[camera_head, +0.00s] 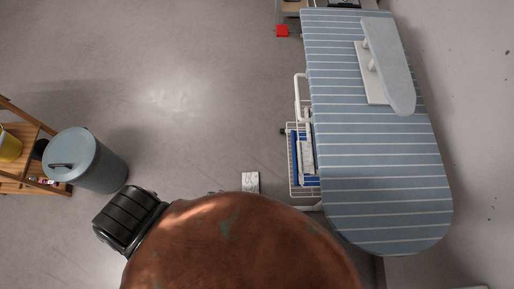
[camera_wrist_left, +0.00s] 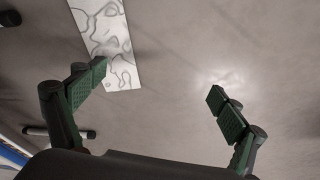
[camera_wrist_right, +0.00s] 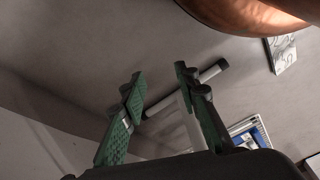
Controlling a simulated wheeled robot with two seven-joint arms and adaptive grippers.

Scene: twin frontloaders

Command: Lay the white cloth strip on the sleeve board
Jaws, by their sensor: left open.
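The grey sleeve board (camera_head: 395,65), with its pale base, stands on the far right part of the blue striped ironing board (camera_head: 385,170) in the head view. I cannot clearly identify the white cloth strip; a folded-looking whitish item (camera_head: 307,155) sits on the rack at the ironing board's left side. My left gripper (camera_wrist_left: 157,84) is open and empty over the floor in the left wrist view. My right gripper (camera_wrist_right: 159,73) has its fingers apart with nothing seen between them; white legs pass behind it.
A white panel with grey wavy lines (camera_head: 250,182) lies on the floor; it also shows in the left wrist view (camera_wrist_left: 112,45). A white wire rack (camera_head: 292,165) flanks the ironing board. A grey bin (camera_head: 85,160) and wooden shelf (camera_head: 22,155) stand left. The middle floor is clear.

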